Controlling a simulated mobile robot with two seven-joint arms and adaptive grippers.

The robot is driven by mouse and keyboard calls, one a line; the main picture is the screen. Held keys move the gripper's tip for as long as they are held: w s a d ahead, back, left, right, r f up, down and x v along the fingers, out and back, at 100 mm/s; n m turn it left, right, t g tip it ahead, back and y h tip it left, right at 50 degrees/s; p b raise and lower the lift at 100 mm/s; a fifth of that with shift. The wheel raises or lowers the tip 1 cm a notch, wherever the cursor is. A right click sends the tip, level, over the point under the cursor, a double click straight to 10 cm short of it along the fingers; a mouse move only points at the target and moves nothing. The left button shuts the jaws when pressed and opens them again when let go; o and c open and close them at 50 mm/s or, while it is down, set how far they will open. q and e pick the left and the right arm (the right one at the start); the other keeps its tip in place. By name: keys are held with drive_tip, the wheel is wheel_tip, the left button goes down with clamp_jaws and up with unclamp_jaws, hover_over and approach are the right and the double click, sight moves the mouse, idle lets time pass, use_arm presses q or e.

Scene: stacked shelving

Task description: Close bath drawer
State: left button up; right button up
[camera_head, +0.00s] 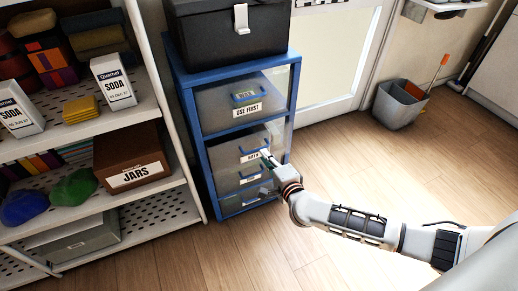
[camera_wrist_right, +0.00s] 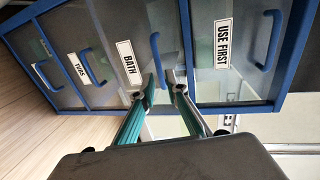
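The blue-framed drawer unit (camera_head: 194,120) stands right of the white shelving in the head view. Its bath drawer (camera_head: 226,153) is below the USE FIRST drawer and seems pulled out a little; how far is hard to tell. In the wrist view, turned sideways, the BATH label (camera_wrist_right: 128,63) and blue handle (camera_wrist_right: 157,60) show on the drawer front. My right gripper (camera_wrist_right: 162,82) has its two fingers apart with nothing clearly held, close to the handle's end; contact cannot be told. In the head view my right gripper (camera_head: 268,158) is at the drawer front. My left gripper is not in view.
The USE FIRST drawer (camera_head: 246,108) above looks shut. A black box (camera_head: 228,30) sits on the unit. White shelving (camera_head: 140,105) with boxes stands close at left. A grey bin (camera_head: 398,104) is by the door at right. The wooden floor in front is clear.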

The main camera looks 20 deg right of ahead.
sight(255, 142)
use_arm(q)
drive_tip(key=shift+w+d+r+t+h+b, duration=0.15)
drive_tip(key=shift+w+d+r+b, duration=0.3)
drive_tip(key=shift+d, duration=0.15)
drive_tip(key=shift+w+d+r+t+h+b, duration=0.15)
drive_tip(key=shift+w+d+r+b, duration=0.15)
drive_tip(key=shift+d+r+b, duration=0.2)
use_arm(e)
drive_tip(key=x, duration=0.6)
drive_tip(key=shift+w+f, duration=0.1)
drive_tip(key=shift+f, duration=0.05)
clamp_jaws()
drive_tip(key=shift+r+x, duration=0.2)
drive_tip(key=shift+x, duration=0.7)
drive_tip(key=shift+r+x, duration=0.15)
drive_tip(key=shift+x, duration=0.75)
drive_tip(key=shift+w+d, duration=0.1)
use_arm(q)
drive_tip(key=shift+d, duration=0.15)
use_arm(e)
unclamp_jaws()
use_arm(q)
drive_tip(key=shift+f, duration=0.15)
use_arm(e)
drive_tip(key=shift+r, duration=0.1)
